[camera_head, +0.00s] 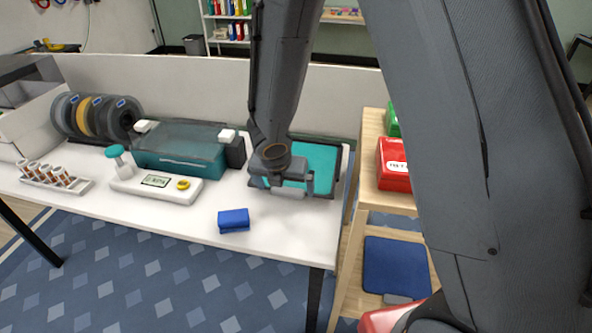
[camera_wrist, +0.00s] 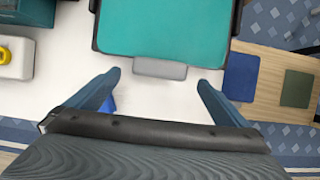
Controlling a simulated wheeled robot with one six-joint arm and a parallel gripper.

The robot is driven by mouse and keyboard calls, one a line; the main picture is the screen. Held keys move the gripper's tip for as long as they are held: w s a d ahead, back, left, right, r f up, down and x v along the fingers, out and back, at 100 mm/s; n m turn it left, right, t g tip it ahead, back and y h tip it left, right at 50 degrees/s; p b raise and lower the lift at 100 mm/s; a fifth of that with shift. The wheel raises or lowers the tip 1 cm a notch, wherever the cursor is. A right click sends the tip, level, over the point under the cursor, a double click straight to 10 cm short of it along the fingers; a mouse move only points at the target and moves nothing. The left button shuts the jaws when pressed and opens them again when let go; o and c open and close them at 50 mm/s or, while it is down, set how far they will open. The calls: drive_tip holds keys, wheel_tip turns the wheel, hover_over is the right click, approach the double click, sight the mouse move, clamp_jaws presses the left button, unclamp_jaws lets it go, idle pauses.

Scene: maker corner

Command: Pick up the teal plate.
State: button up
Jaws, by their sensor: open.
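The teal plate (camera_head: 322,160) lies flat at the right end of the white table, with dark edging around it. In the wrist view the plate (camera_wrist: 165,28) fills the top middle, and a grey tab (camera_wrist: 160,69) sticks out from its near edge. My gripper (camera_wrist: 159,77) is open and empty. Its two fingers are spread to the left and right of the tab, with gaps on both sides. In the head view my gripper (camera_head: 282,187) is over the plate's near edge and hides part of it.
A blue block (camera_head: 233,221) lies near the table's front edge. A white scale (camera_head: 157,184) and a teal-sided machine (camera_head: 180,160) stand to the left. A wooden shelf (camera_head: 383,200) with a red box (camera_head: 393,172) stands to the right.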

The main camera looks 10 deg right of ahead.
drive_tip(key=shift+b+x, duration=0.3)
drive_tip(key=shift+x, duration=1.05)
drive_tip(key=c, duration=1.3)
drive_tip(key=shift+c, duration=0.3)
drive_tip(key=shift+r, duration=0.15)
